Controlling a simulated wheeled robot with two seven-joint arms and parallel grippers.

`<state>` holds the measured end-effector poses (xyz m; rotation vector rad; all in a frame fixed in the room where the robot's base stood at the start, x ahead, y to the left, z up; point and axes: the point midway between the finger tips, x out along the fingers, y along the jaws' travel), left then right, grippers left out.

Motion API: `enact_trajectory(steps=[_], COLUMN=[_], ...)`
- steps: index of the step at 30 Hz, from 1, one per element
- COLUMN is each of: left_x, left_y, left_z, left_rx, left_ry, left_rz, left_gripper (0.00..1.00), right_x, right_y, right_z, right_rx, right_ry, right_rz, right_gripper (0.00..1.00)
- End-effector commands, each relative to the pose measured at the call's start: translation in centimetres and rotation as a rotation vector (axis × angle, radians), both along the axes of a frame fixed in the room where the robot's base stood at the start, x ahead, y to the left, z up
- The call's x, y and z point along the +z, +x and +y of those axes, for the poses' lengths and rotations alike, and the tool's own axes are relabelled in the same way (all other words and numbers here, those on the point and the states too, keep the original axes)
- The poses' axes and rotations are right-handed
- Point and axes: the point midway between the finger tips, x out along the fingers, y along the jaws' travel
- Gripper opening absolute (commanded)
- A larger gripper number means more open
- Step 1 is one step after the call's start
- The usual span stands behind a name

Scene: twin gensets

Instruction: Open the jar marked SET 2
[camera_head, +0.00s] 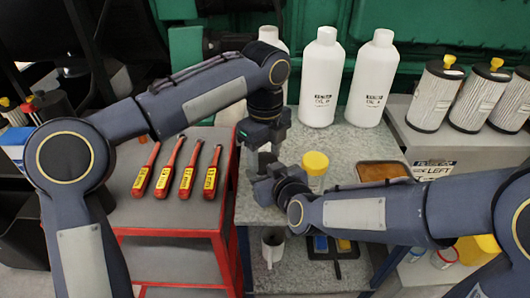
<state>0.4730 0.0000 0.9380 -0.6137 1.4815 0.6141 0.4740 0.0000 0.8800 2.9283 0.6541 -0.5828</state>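A clear jar with a yellow lid (315,163) stands upright on the grey speckled worktop, just right of my grippers. I cannot read a SET 2 marking on it. My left gripper (264,143) points down over the worktop, left of this jar. A small pale patch shows below it, and I cannot tell what it is. My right gripper (257,172) reaches in from the right, just below the left one and close to it. The hands and arms hide whatever is between them, so I cannot tell whether either gripper holds something.
White bottles (321,80) (374,80) stand behind, one more partly behind my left arm. Red-handled tools (187,170) lie on the left cart. A brown-filled tray (382,171) is right of the jar. Filters (434,95) stand far right. A mug (272,246) sits on the lower shelf.

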Motion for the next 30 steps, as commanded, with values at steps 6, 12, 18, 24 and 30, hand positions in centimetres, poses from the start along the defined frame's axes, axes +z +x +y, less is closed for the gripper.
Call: enact_trajectory(steps=[6,12,18,24,30], left_x=[0.04,0.09,0.05,0.05,0.04], left_y=[-0.02,-0.01,0.01,0.01,0.00], left_z=[-0.04,-0.01,0.01,-0.01,0.00], left_rx=[0.043,0.277,0.294,0.293,0.292], left_ry=[0.001,0.001,-0.001,-0.001,0.000], left_rz=[-0.001,-0.002,-0.001,-0.001,0.000], left_gripper=[0.23,0.23,0.23,0.67,0.72], right_x=[0.01,0.01,0.00,0.00,0.00], right_y=[0.00,0.00,0.00,0.00,0.00], right_z=[0.01,0.01,0.01,0.01,0.01], right_rx=[0.000,0.000,0.000,0.000,0.000], right_ry=[0.000,0.000,0.000,0.000,0.000], right_rz=[0.000,0.000,0.000,0.000,0.000], right_gripper=[0.00,0.00,0.00,0.00,0.00])
